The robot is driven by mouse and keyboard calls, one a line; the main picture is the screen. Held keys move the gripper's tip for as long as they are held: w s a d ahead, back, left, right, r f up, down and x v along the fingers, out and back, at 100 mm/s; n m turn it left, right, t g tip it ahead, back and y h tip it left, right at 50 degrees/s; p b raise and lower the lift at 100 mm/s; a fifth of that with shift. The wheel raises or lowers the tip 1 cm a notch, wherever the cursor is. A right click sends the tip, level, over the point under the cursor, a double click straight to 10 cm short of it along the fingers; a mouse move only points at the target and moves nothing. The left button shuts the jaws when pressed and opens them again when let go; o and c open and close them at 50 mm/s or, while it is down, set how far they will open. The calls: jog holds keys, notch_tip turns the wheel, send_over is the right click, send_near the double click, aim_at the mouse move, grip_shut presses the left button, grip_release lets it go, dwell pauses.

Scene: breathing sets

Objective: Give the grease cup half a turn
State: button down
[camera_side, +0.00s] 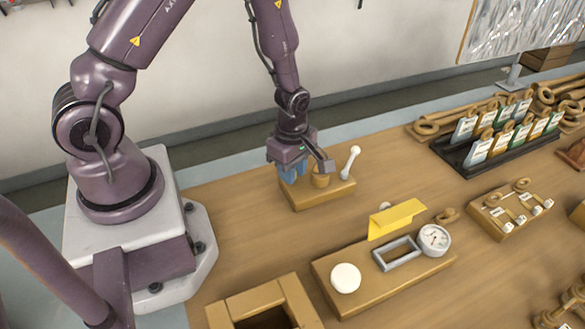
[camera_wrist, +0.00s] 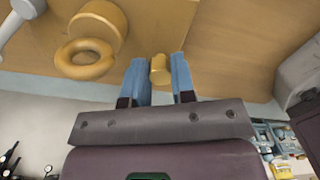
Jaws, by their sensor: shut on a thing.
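The grease cup looks to be the small tan cylinder (camera_wrist: 160,70) between my fingers in the wrist view. My gripper (camera_wrist: 161,78) has its two blue fingers on either side of it and is shut on it. In the side view my gripper (camera_side: 291,172) points down over the left end of a wooden block (camera_side: 318,197). There the fingers hide the cup. How far the cup is turned cannot be told.
On the same block, close beside my fingers, stand a larger tan cylinder with a ring (camera_wrist: 88,58) and a white round-ended lever (camera_side: 350,160).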

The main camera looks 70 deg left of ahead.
jog(key=m, duration=0.4)
jog(key=shift+s, duration=0.1)
jog(key=m, duration=0.4)
jog(key=shift+s+m, duration=0.1)
jog(key=shift+m, duration=0.3)
jog(key=m, duration=0.3)
jog(key=shift+m, duration=0.3)
jog(key=m, duration=0.4)
jog(key=shift+s+a+m, duration=0.1)
jog(key=shift+m, duration=0.2)
jog(key=m, duration=0.4)
jog(key=shift+a+m, duration=0.1)
jog(key=shift+m, duration=0.2)
jog(key=m, duration=0.4)
jog(key=shift+a, duration=0.1)
jog(key=m, duration=0.5)
jog(key=shift+a, duration=0.1)
jog(key=shift+m, duration=1.8)
